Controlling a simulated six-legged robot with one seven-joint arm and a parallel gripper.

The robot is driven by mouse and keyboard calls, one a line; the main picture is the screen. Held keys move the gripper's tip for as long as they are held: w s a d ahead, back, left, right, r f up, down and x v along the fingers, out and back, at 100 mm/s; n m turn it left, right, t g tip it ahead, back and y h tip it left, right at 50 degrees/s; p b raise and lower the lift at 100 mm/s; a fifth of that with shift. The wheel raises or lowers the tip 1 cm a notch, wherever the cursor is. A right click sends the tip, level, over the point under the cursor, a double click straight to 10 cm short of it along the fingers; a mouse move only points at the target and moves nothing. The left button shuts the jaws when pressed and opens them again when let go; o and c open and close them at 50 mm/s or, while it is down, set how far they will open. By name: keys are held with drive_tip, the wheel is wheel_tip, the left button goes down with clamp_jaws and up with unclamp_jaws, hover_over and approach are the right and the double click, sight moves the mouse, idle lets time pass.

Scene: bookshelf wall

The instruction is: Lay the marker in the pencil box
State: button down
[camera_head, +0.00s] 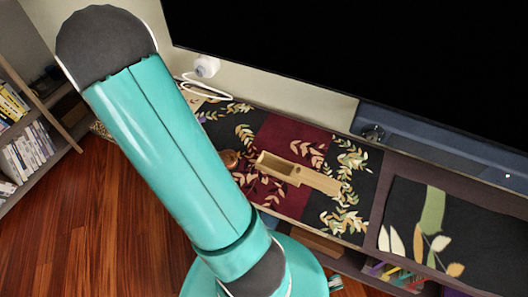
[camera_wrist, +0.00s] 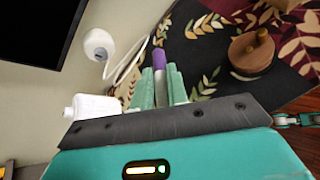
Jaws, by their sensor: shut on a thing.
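In the wrist view my gripper (camera_wrist: 162,82) is shut on the marker (camera_wrist: 159,58), whose purple end sticks out past the pale green fingertips. My teal arm hides the gripper and marker in the head view.
A round brown wooden object (camera_wrist: 252,52) stands on the runner, left of the box in the head view (camera_head: 229,158). A white round device (camera_head: 207,66) with a cable sits behind. A large black screen (camera_head: 360,60) rises behind the cabinet. Bookshelves (camera_head: 30,140) stand at left.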

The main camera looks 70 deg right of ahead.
drive_tip(key=s+d+f+m+g+y, duration=0.1)
drive_tip(key=s+d+f+m+g, duration=0.15)
drive_tip(key=s+m, duration=0.35)
drive_tip(key=s+d+f+m+g+y, duration=0.1)
drive_tip(key=s+d+m+g+y, duration=0.2)
drive_tip(key=s, duration=0.5)
drive_tip(key=m+g+y, duration=0.5)
drive_tip(key=m, duration=0.6)
hover_over(275, 164)
drive_tip(key=a, duration=0.3)
wheel_tip(275, 164, down, 4)
drive_tip(key=r, duration=0.1)
drive_tip(key=shift+s+d+f, duration=0.1)
drive_tip(key=shift+s+f, duration=0.1)
drive_tip(key=shift+f, duration=1.45)
drive_tip(key=shift+s+f, duration=0.2)
drive_tip(key=shift+f, duration=1.4)
drive_tip(key=c, duration=1.4)
unclamp_jaws()
drive_tip(key=shift+f, duration=0.1)
drive_tip(key=shift+c, duration=0.2)
drive_tip(key=c, duration=0.3)
